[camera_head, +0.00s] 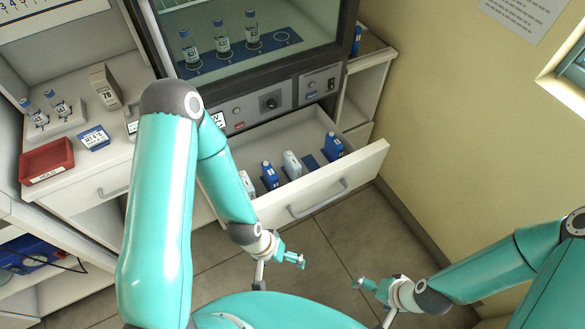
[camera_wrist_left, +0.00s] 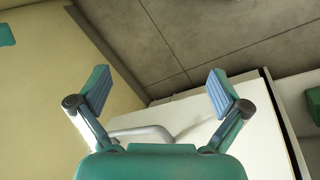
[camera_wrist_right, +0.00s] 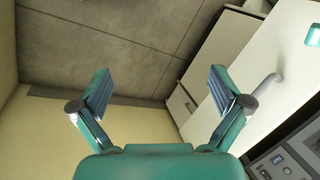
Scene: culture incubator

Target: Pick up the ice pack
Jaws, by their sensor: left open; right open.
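The pulled-out drawer (camera_head: 365,168) under the incubator holds several upright blue and pale pieces in a row. A blue piece (camera_head: 334,146) stands at its right end and another blue piece (camera_head: 270,176) nearer the left; a pale piece (camera_head: 292,165) stands between. I cannot tell for sure which one is the ice pack. My left gripper (camera_head: 292,259) is open and empty in front of the drawer, apart from it. It also shows in the left wrist view (camera_wrist_left: 158,92). My right gripper (camera_head: 362,284) is open and empty further right; it also shows in the right wrist view (camera_wrist_right: 160,92).
The incubator (camera_head: 268,100) above holds capped bottles behind glass. My left arm covers part of the drawer's left side. Floor is clear before the drawer.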

